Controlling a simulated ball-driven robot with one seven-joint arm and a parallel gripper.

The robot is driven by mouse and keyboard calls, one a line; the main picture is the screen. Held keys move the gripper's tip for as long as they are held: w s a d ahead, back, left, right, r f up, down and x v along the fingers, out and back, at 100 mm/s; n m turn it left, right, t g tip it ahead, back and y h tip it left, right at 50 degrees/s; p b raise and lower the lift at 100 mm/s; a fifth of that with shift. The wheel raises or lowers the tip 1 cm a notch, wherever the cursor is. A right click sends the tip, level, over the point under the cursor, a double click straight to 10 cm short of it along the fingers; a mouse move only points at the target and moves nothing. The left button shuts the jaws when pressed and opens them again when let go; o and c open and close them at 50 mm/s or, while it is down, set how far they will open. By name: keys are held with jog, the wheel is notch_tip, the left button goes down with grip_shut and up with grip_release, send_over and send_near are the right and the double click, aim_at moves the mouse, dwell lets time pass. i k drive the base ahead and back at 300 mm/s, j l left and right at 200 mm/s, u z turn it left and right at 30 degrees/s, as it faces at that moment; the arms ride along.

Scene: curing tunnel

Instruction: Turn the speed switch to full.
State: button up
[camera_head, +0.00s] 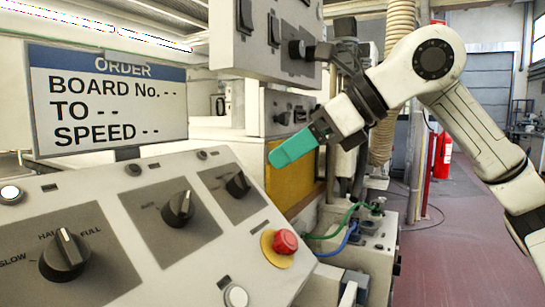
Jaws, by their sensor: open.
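The speed switch (66,256) is a dark round knob on the sloping control panel at the lower left. The words SLOW, HALF and FULL are printed around it. Its white pointer line points upward, nearest HALF, with FULL to its right. My gripper (285,153) has teal fingers and hangs in the air at the middle, up and to the right of the switch and well apart from it. It is open and touches nothing that I can see. The fingers overlap from this side, so the gap between them is hidden.
Two more dark knobs (178,208) (238,184) and a red mushroom button (285,241) sit on the same panel. An order sign (108,100) with blank values stands behind it. A grey switch cabinet (265,40) hangs above. Open floor (445,235) lies right.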

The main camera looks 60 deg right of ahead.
aim_at(64, 257)
jog(key=k+l, duration=0.1)
jog(key=k, duration=0.4)
jog(key=k+l, duration=0.1)
jog(key=k, duration=0.4)
